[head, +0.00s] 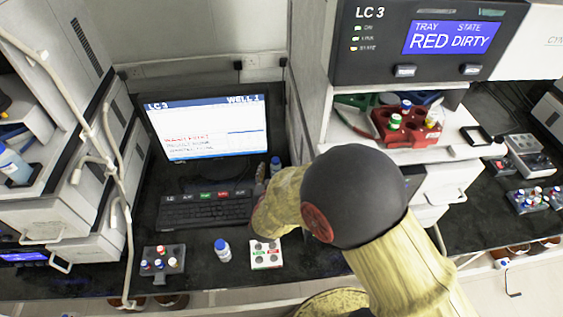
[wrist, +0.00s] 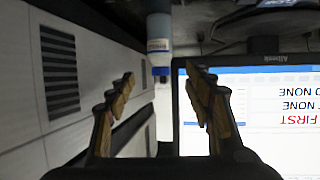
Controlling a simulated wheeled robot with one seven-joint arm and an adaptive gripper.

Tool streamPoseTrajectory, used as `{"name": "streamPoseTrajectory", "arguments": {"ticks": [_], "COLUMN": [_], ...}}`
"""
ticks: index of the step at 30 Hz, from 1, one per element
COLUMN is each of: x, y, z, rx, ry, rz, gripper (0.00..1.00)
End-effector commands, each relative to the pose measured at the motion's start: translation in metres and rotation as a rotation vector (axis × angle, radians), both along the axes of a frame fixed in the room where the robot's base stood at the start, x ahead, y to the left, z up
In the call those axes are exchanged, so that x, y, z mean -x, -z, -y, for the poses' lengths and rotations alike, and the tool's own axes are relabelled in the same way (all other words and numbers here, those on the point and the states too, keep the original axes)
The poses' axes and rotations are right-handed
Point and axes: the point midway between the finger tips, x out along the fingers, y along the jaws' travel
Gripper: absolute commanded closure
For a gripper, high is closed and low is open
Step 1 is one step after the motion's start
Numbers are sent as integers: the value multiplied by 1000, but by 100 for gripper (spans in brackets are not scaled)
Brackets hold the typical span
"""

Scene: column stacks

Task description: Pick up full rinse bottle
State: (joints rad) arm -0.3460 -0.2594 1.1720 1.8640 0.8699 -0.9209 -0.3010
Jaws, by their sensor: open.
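A small bottle with a blue cap (head: 275,162) stands between the monitor and the right-hand instrument stack, partly hidden by my arm. What looks like the same bottle appears upside down in the wrist view (wrist: 158,35), beyond and between my fingertips. My gripper (wrist: 160,82) is open and empty, apart from that bottle. In the head view my arm hides most of the gripper. A second white bottle with a blue cap (head: 222,251) stands at the bench front. I cannot tell how full either bottle is.
The monitor (head: 205,125) and keyboard (head: 205,210) are left of my arm. A vial rack (head: 163,262) and a white block (head: 265,254) lie at the front edge. A red tray (head: 405,130) sits in the right stack. The stack's wall is close beside my gripper.

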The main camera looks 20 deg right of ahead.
Motion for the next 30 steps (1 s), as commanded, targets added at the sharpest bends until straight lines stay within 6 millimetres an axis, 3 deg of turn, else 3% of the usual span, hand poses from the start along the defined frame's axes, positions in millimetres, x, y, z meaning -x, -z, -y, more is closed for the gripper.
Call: {"name": "streamPoseTrajectory", "arguments": {"ticks": [18, 26, 30], "x": [-60, -63, -63], "y": [30, 29, 29], "z": [24, 24, 24], "rx": [-2, -1, -2], "ry": [1, -2, -1], "rz": [1, 0, 1], "gripper": [48, 48, 54]}}
